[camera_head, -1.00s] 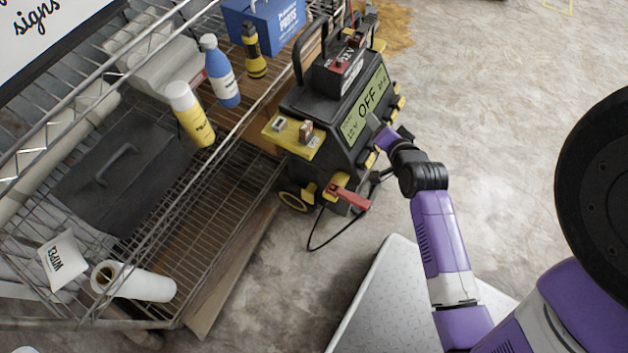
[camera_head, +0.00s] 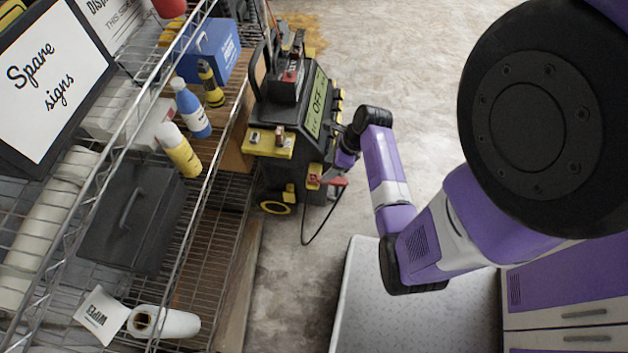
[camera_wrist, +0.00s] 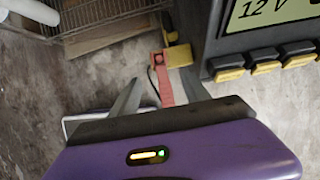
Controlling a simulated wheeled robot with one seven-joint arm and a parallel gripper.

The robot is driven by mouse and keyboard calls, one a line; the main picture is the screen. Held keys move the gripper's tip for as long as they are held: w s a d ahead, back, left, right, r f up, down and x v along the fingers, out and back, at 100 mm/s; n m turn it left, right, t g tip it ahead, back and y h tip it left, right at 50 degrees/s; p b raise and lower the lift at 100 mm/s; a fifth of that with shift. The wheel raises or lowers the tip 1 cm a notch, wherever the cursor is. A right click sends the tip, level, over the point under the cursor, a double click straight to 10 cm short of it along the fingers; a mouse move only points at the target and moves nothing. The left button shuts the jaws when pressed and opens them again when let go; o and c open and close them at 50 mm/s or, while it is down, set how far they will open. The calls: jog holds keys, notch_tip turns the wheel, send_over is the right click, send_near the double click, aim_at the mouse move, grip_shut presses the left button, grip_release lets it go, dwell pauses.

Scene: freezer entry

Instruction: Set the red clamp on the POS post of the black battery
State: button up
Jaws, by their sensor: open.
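The red clamp (camera_head: 313,180) hangs on the side of the wheeled charger (camera_head: 281,165), with its red handle pointing right. In the wrist view the red clamp (camera_wrist: 167,88) lies between the two fingers of my gripper (camera_wrist: 160,77), which are apart and not closed on it. My gripper (camera_head: 343,168) is beside the clamp in the head view, its fingers mostly hidden. A black box with a red-marked top (camera_head: 288,82), likely the black battery, sits on top of the charger. I cannot read a POS mark.
A yellow ledge (camera_head: 270,148) with metal pieces juts from the charger's left side. A dark cable (camera_head: 322,226) loops down from the clamp. A wire rack (camera_head: 200,215) with bottles stands close on the left.

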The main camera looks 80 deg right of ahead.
aim_at(317, 177)
jog(key=b+x, duration=0.2)
jog(key=x, duration=0.5)
jog(key=shift+w+f, duration=0.25)
jog(key=shift+f, duration=0.05)
grip_shut()
